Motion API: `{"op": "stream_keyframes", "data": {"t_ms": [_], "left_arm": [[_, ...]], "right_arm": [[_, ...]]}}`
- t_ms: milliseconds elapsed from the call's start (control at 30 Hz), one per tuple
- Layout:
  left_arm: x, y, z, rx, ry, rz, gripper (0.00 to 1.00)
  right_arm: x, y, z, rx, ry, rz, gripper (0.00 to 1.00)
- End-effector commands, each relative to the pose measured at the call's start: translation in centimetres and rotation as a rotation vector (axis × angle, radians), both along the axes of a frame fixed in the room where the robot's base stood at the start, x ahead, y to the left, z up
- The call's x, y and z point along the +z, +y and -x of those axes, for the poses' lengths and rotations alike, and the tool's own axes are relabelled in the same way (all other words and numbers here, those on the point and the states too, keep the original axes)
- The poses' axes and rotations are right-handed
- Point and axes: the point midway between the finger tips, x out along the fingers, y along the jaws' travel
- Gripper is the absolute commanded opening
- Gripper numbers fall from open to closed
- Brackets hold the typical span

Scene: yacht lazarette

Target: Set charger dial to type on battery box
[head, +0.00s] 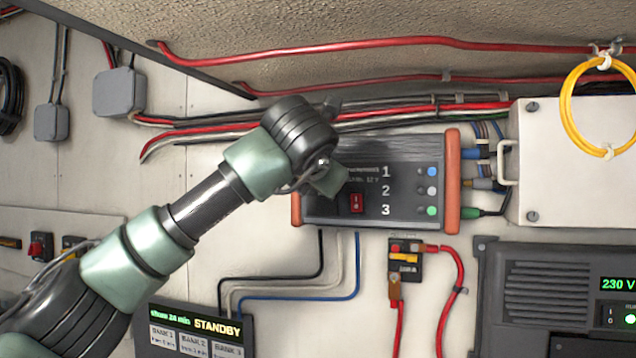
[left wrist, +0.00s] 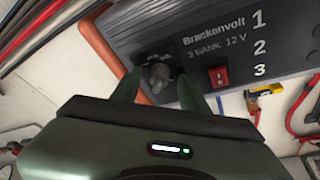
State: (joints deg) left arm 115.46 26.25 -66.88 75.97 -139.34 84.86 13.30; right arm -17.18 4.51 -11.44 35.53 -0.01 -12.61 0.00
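The charger (head: 405,165) is a dark wall unit with orange end caps, marked "Brackenvolt 3 BANK 12 V" in the left wrist view (left wrist: 215,50). Its round grey dial (left wrist: 158,75) sits at the left of the face, beside a red switch (left wrist: 219,77). The dial's setting is not readable. My left gripper (left wrist: 158,88) has one finger on each side of the dial, with visible gaps. In the head view my left gripper (head: 328,184) covers the dial. I cannot tell which thing is the battery box; no battery type is readable. My right gripper is not in view.
A white box (head: 560,200) with a handle stands right of the charger. A dark STANDBY panel (head: 195,325) with bank labels is below left. A fuse block (head: 405,262) and red cables hang below. A 230 V unit (head: 545,290) is lower right. Cables run above.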

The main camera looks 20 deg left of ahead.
Motion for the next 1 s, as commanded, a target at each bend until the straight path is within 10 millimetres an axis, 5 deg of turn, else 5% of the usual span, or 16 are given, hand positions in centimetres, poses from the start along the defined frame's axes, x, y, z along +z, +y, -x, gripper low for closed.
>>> {"op": "stream_keyframes", "data": {"t_ms": [167,600,1000], "left_arm": [[0.1,-0.1,0.6,0.000,-0.002,0.001,0.44],[1.6,-1.3,6.8,0.000,-0.002,0.000,0.44],[1.9,-1.4,7.4,0.000,0.000,0.000,0.44]], "right_arm": [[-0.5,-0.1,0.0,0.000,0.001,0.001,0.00],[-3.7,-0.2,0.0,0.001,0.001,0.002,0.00],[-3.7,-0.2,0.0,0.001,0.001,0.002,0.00]]}}
